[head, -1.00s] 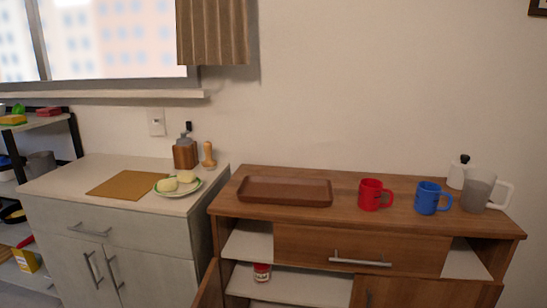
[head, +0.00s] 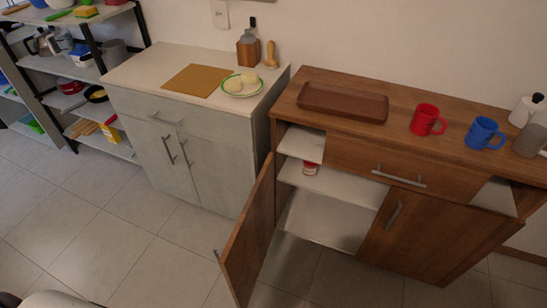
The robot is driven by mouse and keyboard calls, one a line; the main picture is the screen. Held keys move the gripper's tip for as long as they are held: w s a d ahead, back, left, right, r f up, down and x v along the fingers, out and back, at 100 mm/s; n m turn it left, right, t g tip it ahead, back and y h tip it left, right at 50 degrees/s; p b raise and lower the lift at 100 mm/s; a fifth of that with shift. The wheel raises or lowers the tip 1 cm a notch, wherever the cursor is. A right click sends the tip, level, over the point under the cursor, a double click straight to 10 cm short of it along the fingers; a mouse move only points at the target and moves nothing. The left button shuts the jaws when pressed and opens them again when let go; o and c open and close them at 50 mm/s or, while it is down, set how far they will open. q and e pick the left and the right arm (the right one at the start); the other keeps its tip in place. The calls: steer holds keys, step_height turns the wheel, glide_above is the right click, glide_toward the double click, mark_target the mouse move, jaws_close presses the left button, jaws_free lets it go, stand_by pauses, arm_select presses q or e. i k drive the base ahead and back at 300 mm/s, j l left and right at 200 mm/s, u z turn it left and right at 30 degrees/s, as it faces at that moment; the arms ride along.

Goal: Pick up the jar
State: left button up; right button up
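A small red and white jar (head: 310,168) stands upright on the white upper shelf inside the wooden cabinet (head: 440,237), near the shelf's left side. The left cabinet door (head: 248,232) stands open toward me, and the right door is shut. Neither of my grippers shows in the head view.
A brown tray (head: 343,102), a red mug (head: 426,119) and a blue mug (head: 483,133) stand on the cabinet top. A grey counter (head: 190,140) with a plate (head: 241,86) is to the left. The tiled floor (head: 130,235) in front is clear.

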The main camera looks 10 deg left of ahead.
mark_target(309, 169)
steer(key=j+z, duration=0.2)
steer(key=j, duration=0.4)
steer(key=j+z, duration=0.2)
steer(key=j, duration=0.35)
steer(key=k+j+z, duration=0.2)
steer(key=j, duration=0.4)
steer(key=j+z, duration=0.2)
steer(key=j, duration=0.35)
